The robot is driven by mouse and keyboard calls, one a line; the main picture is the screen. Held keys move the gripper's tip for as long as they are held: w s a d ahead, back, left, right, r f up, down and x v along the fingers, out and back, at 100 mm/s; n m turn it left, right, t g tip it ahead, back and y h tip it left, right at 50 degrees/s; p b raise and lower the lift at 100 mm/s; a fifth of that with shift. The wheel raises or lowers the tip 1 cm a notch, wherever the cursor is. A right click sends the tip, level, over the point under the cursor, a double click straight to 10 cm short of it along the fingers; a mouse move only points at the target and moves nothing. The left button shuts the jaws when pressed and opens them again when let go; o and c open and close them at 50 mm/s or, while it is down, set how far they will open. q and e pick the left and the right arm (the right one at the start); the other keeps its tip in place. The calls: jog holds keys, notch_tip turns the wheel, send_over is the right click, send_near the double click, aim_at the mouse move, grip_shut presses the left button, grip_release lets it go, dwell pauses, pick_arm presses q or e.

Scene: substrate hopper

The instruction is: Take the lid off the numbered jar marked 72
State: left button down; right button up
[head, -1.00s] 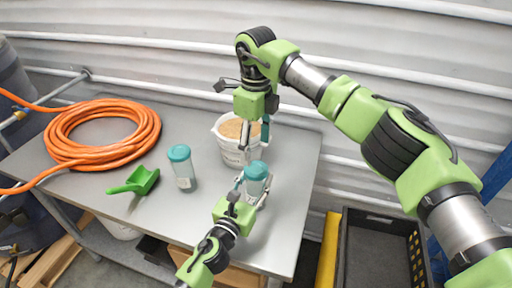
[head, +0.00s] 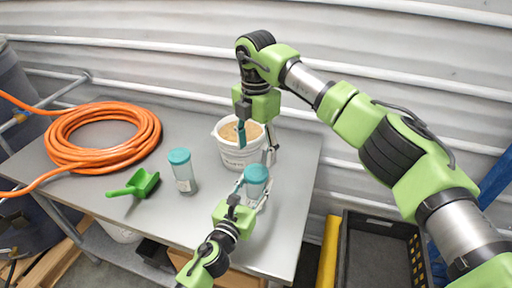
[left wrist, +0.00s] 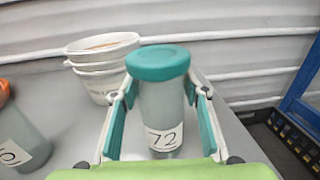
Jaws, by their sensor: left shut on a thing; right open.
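The jar marked 72 (left wrist: 164,115) stands upright with its teal lid on (left wrist: 158,62). In the head view its lid (head: 256,174) shows near the right part of the table, in front of the white bucket. My left gripper (head: 252,190) is shut on this jar, one finger on each side of the body below the lid; the fingers (left wrist: 162,115) also show in the left wrist view. My right gripper (head: 257,143) is open and empty, pointing down above and behind the jar, in front of the bucket. The right gripper is apart from the lid.
A second teal-lidded jar (head: 185,178) stands to the left; its label is partly visible in the wrist view (left wrist: 14,153). A white bucket (head: 232,157) of tan material stands behind. A green scoop (head: 140,184) and orange hose (head: 75,155) lie left. A black crate (head: 375,250) is right.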

aim_at(256, 172)
jog(key=m, duration=1.3)
jog(key=shift+f, duration=4)
